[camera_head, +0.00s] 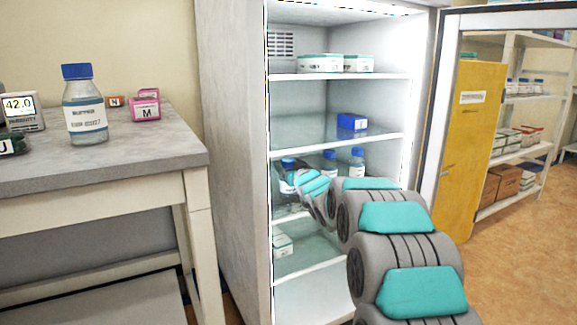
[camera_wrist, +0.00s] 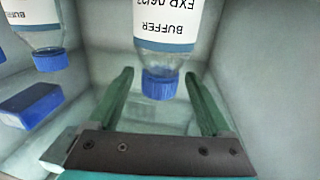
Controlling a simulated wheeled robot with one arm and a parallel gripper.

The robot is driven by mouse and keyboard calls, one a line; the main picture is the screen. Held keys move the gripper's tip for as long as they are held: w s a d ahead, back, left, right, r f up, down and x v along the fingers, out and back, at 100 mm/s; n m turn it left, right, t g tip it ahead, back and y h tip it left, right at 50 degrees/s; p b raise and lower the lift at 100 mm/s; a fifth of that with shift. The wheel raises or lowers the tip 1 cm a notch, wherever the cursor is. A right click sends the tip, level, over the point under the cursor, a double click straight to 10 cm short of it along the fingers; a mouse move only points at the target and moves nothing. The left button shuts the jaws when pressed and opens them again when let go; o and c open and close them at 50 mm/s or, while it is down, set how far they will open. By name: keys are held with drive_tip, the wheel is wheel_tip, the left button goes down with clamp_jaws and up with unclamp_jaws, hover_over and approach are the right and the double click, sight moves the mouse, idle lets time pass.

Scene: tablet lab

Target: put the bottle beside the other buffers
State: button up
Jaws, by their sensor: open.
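In the head view, a blue-capped buffer bottle (camera_head: 288,165) is on a fridge shelf at the left, partly hidden by my arm. Two more blue-capped bottles (camera_head: 329,157) (camera_head: 357,158) stand farther right there. Another buffer bottle (camera_head: 86,118) stands on the grey table outside the fridge. In the wrist view, which is upside down, my gripper (camera_wrist: 157,76) is open. A buffer bottle (camera_wrist: 165,35) appears between and beyond its fingertips, cap toward me; I cannot tell if they touch. A second buffer bottle (camera_wrist: 38,30) is at the left.
The fridge door (camera_head: 436,130) is open at the right. A blue box (camera_head: 352,122) lies on the shelf above the bottles; a blue box (camera_wrist: 30,105) also shows in the wrist view. White-and-green boxes (camera_head: 320,63) sit on the top shelf. A pink box (camera_head: 146,110) is on the table.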

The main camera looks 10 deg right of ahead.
drive_tip(key=s+d, duration=0.1)
drive_tip(key=s, duration=1)
drive_tip(key=shift+d, duration=0.35)
drive_tip(key=s+d+f+m+g+h, duration=0.1)
drive_tip(key=s+f+g+h, duration=0.1)
drive_tip(key=s+f+g, duration=0.6)
drive_tip(key=s+d+f+m+g+h, duration=0.15)
drive_tip(key=s+f, duration=0.35)
drive_tip(key=s, duration=0.8)
drive_tip(key=s+a+f+g, duration=0.1)
drive_tip(key=s+f+g, duration=0.1)
drive_tip(key=s, duration=0.9)
drive_tip(key=s+a+f+g, duration=0.2)
drive_tip(key=s+g, duration=0.2)
drive_tip(key=s, duration=0.8)
drive_tip(key=s+a+f+g, duration=0.1)
drive_tip(key=s+g, duration=0.3)
drive_tip(key=s, duration=0.8)
drive_tip(key=shift+s+a+f+n+y, duration=0.15)
drive_tip(key=shift+a+f+n+y, duration=0.2)
drive_tip(key=shift+f, duration=0.35)
